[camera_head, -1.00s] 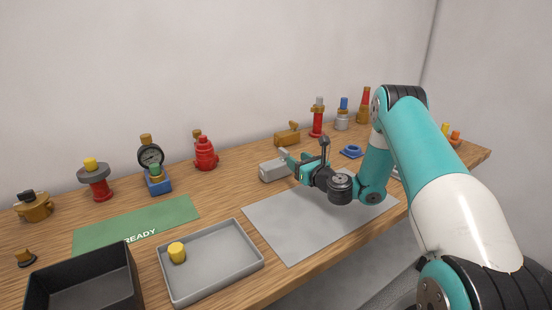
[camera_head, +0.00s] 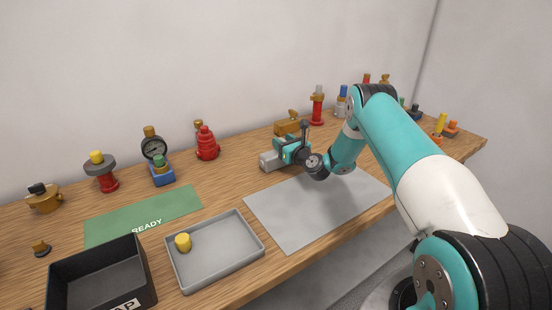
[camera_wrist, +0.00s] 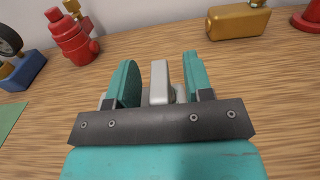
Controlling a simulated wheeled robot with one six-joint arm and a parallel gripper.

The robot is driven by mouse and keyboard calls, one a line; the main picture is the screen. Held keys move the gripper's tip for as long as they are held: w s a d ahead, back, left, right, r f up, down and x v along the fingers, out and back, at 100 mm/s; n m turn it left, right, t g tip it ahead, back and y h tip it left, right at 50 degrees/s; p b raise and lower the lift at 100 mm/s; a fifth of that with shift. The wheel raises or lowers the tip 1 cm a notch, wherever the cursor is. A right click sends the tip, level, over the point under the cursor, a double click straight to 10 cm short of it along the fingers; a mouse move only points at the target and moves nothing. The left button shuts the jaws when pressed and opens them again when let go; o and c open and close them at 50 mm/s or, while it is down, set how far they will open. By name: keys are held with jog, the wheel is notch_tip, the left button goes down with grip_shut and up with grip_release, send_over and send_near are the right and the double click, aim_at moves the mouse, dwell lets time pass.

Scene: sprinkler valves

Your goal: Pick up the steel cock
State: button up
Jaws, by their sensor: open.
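The steel cock (camera_head: 268,161) is a light grey block-shaped valve on the wooden bench, just behind the grey mat. My gripper (camera_head: 283,152) is right at it and covers part of it in the head view. In the wrist view the cock's pale upright handle (camera_wrist: 159,80) stands between the two teal fingers of my gripper (camera_wrist: 161,78). The fingers are open, with a gap visible on both sides of the handle. The cock's body is mostly hidden behind the gripper's dark crossbar there.
A brass cock (camera_head: 288,127) stands behind, also in the wrist view (camera_wrist: 238,20). A red valve (camera_head: 207,144) and a gauge on a blue base (camera_head: 161,178) stand left. The grey mat (camera_head: 300,215) is bare. A grey tray (camera_head: 215,260) holds a yellow cap (camera_head: 183,242).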

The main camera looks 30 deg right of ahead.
grip_shut()
jog(key=shift+r, duration=0.15)
dwell(1.2)
